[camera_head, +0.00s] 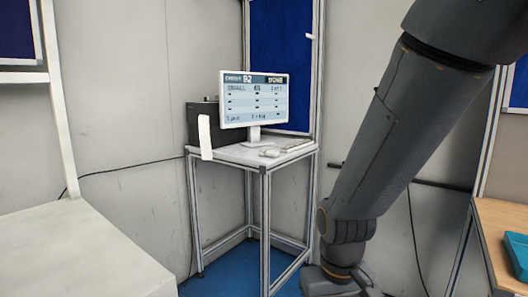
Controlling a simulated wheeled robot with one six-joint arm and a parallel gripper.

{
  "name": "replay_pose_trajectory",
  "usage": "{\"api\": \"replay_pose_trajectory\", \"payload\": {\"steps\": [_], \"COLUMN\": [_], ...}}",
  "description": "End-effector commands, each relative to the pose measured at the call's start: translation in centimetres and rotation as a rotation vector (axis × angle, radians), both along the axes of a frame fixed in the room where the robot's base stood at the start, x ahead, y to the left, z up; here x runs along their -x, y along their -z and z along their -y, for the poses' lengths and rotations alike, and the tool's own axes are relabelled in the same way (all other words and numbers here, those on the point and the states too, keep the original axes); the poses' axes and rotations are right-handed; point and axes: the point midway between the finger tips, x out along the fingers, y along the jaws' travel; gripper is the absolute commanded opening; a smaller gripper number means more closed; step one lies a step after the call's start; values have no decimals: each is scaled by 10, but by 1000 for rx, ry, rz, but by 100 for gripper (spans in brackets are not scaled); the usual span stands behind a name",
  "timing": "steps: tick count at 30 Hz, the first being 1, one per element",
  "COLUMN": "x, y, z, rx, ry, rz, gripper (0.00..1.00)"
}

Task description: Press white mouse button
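The monitor (254,99) is lit and shows a table of text. My arm crosses the right side of the view, dark grey, reaching down to the bottom edge right of the stand. My gripper is not in view. The mouse is too small to make out its buttons.
A dark box (204,124) stands behind the monitor, with a white strip (205,137) in front of it. A white table (80,255) fills the lower left. A wooden table (505,232) with a teal tray (517,254) is at the right edge. Blue floor shows under the stand.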

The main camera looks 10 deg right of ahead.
Motion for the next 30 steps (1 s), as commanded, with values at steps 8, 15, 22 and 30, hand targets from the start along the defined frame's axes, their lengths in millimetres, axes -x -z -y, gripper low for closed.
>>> {"api": "replay_pose_trajectory", "payload": {"steps": [8,15,22,30], "x": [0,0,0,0], "y": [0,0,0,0], "z": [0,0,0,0], "rx": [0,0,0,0], "ry": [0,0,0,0], "rz": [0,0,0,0], "gripper": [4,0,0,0]}}
